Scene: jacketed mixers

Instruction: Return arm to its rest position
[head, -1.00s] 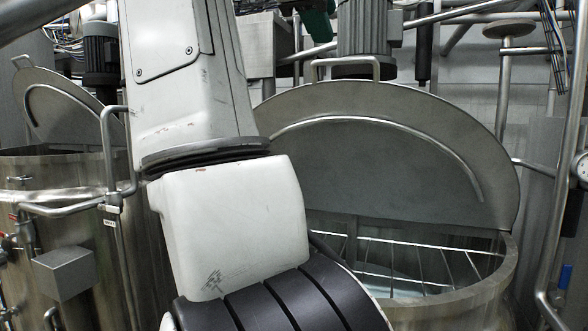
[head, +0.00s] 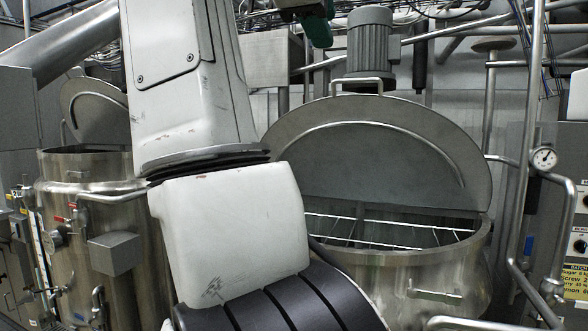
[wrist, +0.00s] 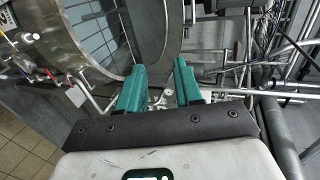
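My gripper (wrist: 158,66) shows in the wrist view with two teal fingers apart and nothing between them. A teal part of it (head: 317,30) also shows at the top of the head view, beside my raised white arm. My arm fills the left middle of the head view and hides part of the mixers behind it. No object is held.
A steel mixer (head: 420,270) with its round lid (head: 390,150) raised stands right of my arm. Another mixer (head: 80,240) stands on the left. A pressure gauge (head: 544,157), pipes and a control panel (head: 575,245) line the right side. Tiled floor (wrist: 25,140) shows in the wrist view.

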